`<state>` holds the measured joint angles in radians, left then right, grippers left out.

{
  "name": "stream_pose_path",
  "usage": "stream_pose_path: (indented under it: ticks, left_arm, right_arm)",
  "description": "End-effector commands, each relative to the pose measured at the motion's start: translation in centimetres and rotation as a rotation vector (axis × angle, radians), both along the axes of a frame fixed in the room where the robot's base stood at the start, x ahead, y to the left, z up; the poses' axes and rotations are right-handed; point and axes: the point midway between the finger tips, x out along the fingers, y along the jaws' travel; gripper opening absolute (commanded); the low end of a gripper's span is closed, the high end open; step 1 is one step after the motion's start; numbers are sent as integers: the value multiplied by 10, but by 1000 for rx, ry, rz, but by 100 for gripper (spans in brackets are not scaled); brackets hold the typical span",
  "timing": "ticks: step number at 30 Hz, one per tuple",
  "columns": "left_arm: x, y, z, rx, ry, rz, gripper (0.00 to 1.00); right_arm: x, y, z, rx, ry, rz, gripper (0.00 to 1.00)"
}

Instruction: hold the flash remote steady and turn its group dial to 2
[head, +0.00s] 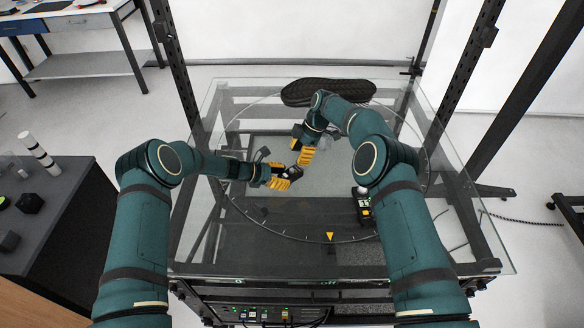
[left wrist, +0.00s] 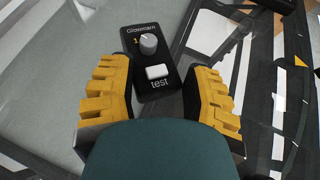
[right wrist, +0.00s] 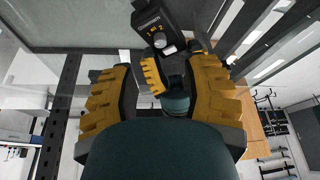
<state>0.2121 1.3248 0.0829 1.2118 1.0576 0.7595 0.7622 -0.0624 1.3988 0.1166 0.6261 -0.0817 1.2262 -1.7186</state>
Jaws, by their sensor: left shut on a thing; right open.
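The flash remote is a small black box with a grey round dial (left wrist: 148,43), a white test button (left wrist: 158,72) and pale lettering. In the left wrist view the remote (left wrist: 160,88) sits between the yellow fingers of my left gripper (left wrist: 165,95), which is shut on it. An orange 1 shows left of the dial; where the dial points is too small to tell. My right gripper (head: 304,154) is open just above the remote in the head view. In the right wrist view the remote (right wrist: 152,18) and its dial (right wrist: 160,40) lie beyond the open fingers (right wrist: 165,85), apart from them.
The glass turntable (head: 240,205) lies under both grippers. A black ridged oblong object (head: 328,92) lies at its back. A small black device with a lit display (head: 362,205) stands at right, near my right arm. A yellow triangle (head: 330,237) marks the front. Dark posts flank the table.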

Motion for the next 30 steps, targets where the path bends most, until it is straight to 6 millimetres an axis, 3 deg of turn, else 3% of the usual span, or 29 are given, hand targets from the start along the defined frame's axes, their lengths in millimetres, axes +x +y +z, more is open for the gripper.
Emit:
stream_pose_path:
  ticks: [3, 10, 24, 28, 30]
  left_arm:
    - [0, 0, 0, 1, 0, 0, 33]
    - [0, 0, 0, 1, 0, 0, 33]
    - [0, 0, 0, 1, 0, 0, 33]
    - [0, 0, 0, 1, 0, 0, 33]
    - [0, 0, 0, 1, 0, 0, 33]
  right_arm:
    - [-3, 9, -23, -1, 2, 1, 46]
    - [-6, 21, -52, -1, 0, 0, 46]
    - [-7, 24, -61, -1, -2, -2, 49]
    - [-7, 24, -61, -1, -2, -2, 3]
    - [-7, 24, -61, -1, -2, -2, 0]
